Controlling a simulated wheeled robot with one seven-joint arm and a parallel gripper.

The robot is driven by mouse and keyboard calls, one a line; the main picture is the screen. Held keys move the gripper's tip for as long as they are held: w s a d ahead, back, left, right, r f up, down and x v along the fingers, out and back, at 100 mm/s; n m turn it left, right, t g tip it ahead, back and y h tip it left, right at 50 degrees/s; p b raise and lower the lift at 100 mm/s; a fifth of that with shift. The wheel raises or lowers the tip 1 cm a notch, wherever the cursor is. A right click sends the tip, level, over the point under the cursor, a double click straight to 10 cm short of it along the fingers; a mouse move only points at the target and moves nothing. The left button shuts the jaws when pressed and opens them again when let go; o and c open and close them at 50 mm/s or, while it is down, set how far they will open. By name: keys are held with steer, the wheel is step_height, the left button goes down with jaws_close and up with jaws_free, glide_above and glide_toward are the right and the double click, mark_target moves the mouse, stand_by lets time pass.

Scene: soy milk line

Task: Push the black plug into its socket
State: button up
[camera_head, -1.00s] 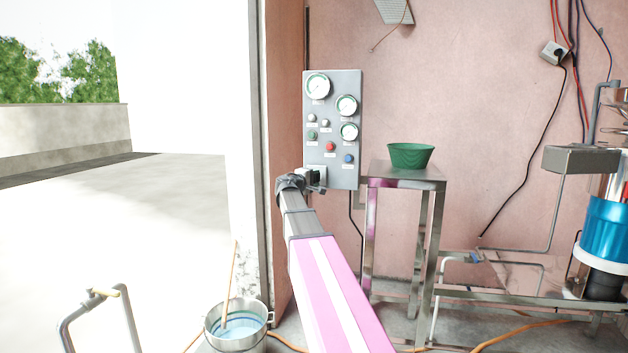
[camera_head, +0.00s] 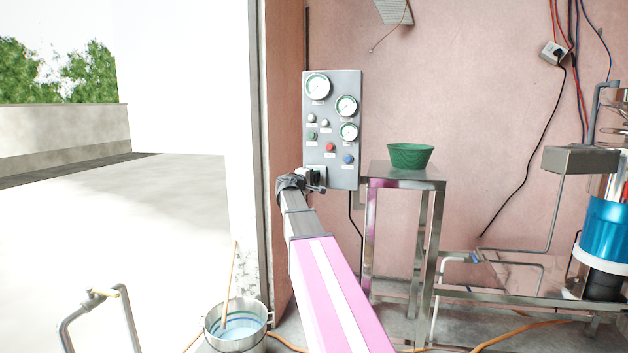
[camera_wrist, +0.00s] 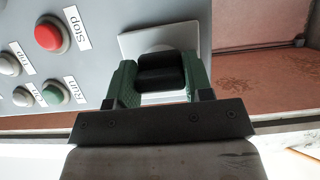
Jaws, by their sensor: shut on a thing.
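The black plug (camera_wrist: 160,71) sits between the two green fingers of my gripper (camera_wrist: 160,80) in the wrist view, and the gripper is shut on it. In the head view my gripper (camera_head: 314,178) is at the lower part of the grey control panel. The white socket plate (camera_wrist: 130,42) is on the panel directly behind the plug, with a pale round part partly visible above the plug. The plug hides much of the socket face. I cannot tell how far the plug is in the socket.
The grey panel (camera_head: 345,100) carries gauges and buttons, including a red stop button (camera_wrist: 48,36) near my gripper. A steel table (camera_head: 405,176) with a green bowl (camera_head: 410,155) stands to the right. A bucket (camera_head: 238,328) stands below on the floor.

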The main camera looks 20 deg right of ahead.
steer(key=shift+w+d, duration=0.1)
steer(key=shift+w, duration=0.1)
steer(key=o, duration=1)
steer(key=shift+c, duration=0.2)
steer(key=shift+s, duration=0.1)
steer(key=v, duration=1.1)
steer(key=s+a+f+m+g+y, duration=0.2)
steer(key=s+f+y, duration=0.3)
steer(key=f, duration=0.9)
steer(key=s+a+f+m+g+y, duration=0.1)
steer(key=s+a+f+g+y, duration=0.15)
steer(key=s+f, duration=0.75)
steer(key=s+a+f+m+g+y, duration=0.1)
steer(key=s+a+f+y, duration=0.1)
steer(key=f, duration=0.5)
steer(key=s+a+f+m+g+y, duration=0.1)
steer(key=s+a+f+g+y, duration=0.1)
steer(key=s+a+f, duration=0.3)
steer(key=s+a+f+m+g+y, duration=0.1)
steer(key=s+a+f+g+y, duration=0.1)
steer(key=s+f, duration=0.4)
step_height(320, 180, down, 4)
steer(key=shift+s+a+r+m+y, duration=0.2)
steer(key=shift+s+a+m+y, duration=0.15)
steer(key=shift+a+y, duration=0.4)
